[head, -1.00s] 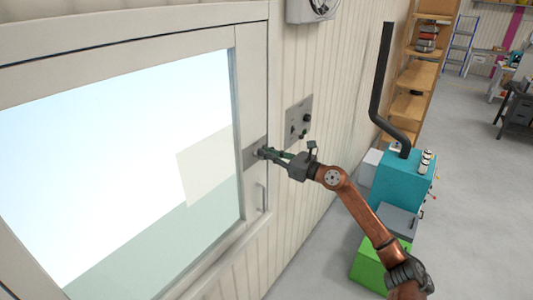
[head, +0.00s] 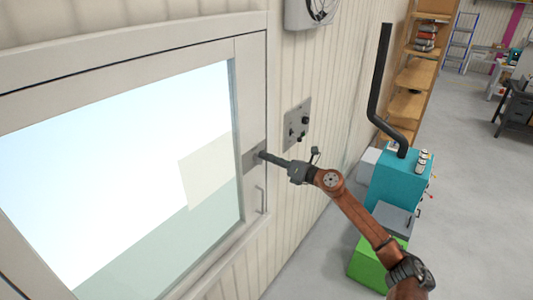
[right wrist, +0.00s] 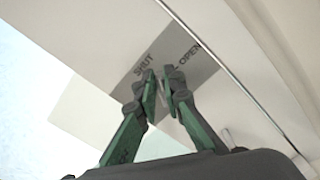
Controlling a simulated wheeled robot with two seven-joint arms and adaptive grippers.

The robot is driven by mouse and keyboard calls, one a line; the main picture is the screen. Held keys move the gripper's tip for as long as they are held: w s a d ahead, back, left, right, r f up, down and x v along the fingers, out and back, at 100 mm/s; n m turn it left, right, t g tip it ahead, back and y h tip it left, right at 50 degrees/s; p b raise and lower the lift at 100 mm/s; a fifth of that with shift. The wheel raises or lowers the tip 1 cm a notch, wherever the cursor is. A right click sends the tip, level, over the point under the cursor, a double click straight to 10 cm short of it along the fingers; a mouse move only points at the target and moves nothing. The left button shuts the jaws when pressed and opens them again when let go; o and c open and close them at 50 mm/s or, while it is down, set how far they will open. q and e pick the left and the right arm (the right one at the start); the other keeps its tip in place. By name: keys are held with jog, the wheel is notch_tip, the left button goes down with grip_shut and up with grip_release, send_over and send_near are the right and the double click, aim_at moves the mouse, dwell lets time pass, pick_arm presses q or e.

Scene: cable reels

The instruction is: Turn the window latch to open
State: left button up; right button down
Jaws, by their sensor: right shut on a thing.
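The window latch has a grey plate (head: 254,157) on the right side of the window frame. In the right wrist view the plate (right wrist: 205,65) carries the words SHUT and OPEN. My right gripper (head: 262,155) reaches the plate from the right. In the right wrist view its green-padded fingers (right wrist: 165,90) are close together at the plate, just below the two words. It is shut on the latch handle, which the fingers mostly hide, so I cannot tell its exact angle. My left gripper is not in view.
A grey panel with dark knobs (head: 297,124) is on the wall right of the window. A thin pull handle (head: 261,200) sits below the latch. A teal machine (head: 402,180) with a black pipe stands right of my arm. The floor at the right is largely clear.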

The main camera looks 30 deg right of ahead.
jog(key=m+p, duration=0.1)
jog(key=m, duration=0.1)
jog(key=m+p, duration=0.4)
jog(key=shift+w+d+f, duration=0.15)
jog(key=shift+d, duration=0.25)
jog(key=m+p, duration=0.1)
jog(key=m, duration=0.1)
jog(key=f+m+p, duration=0.1)
jog(key=m+p, duration=0.1)
jog(key=m, duration=0.1)
jog(key=shift+d, duration=0.1)
jog(key=shift+m+p, duration=0.3)
jog(key=c, duration=2)
grip_release()
jog(key=shift+f, duration=0.1)
jog(key=shift+c, duration=0.2)
jog(key=v, duration=1.2)
